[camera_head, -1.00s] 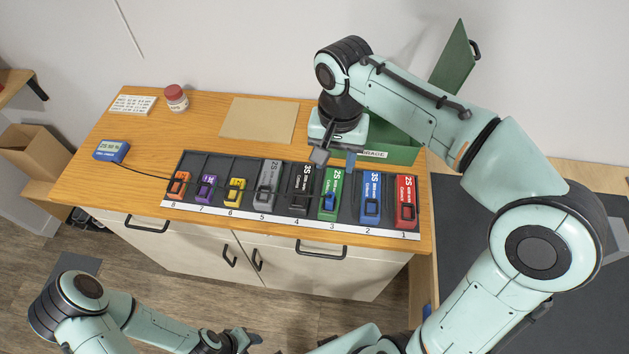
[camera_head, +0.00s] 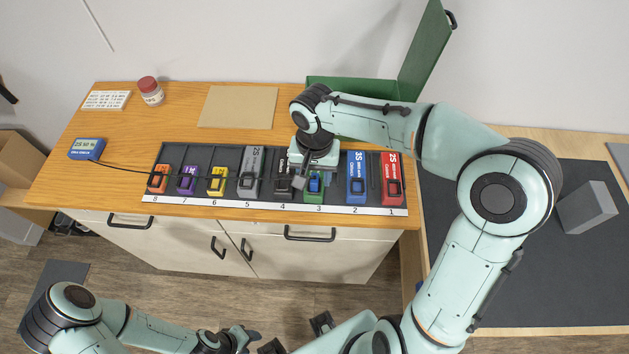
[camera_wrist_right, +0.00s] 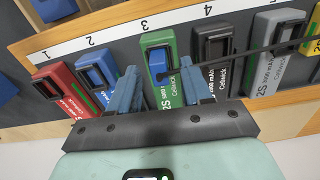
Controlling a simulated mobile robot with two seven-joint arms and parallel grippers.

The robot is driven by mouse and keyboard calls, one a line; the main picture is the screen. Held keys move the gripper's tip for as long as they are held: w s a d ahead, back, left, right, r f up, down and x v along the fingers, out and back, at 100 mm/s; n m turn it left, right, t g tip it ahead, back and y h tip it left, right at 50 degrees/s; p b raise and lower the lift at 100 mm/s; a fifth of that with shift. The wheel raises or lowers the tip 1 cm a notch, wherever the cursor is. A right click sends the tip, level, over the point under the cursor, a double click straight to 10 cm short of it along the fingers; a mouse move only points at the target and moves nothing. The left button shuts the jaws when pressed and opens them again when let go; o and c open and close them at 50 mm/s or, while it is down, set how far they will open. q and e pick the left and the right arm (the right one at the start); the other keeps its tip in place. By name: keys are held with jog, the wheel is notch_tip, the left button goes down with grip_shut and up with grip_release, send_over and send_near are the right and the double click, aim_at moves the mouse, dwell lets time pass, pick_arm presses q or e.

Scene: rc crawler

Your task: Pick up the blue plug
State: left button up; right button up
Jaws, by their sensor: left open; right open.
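The blue plug (camera_head: 314,184) sits at the top end of the green battery (camera_head: 315,197) in slot 3. In the right wrist view the plug (camera_wrist_right: 157,61) lies between my spread fingers, with a black cable running from it to the right. My right gripper (camera_head: 309,182) is open and over slot 3, one finger on each side of the green battery. I cannot tell whether the fingers touch anything. My left gripper (camera_head: 243,338) is open, low in front of the cabinet and far from the plug.
The black rack (camera_head: 210,155) holds several batteries, with the grey-black one (camera_wrist_right: 212,47) and the blue one (camera_wrist_right: 97,68) close beside my right fingers. The cable leads to a blue meter (camera_head: 86,149) at the left. An open green box (camera_head: 350,88) stands behind my right arm.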

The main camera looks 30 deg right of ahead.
aim_at(314, 178)
jog(key=shift+f, duration=0.1)
jog(key=shift+c, duration=0.3)
grip_shut()
pick_arm(q)
jog(key=w+r+p, duration=0.3)
jog(key=w+r, duration=0.1)
jog(key=shift+r+p, duration=0.3)
jog(key=shift+r, duration=0.1)
pick_arm(e)
notch_tip(314, 178, up, 20)
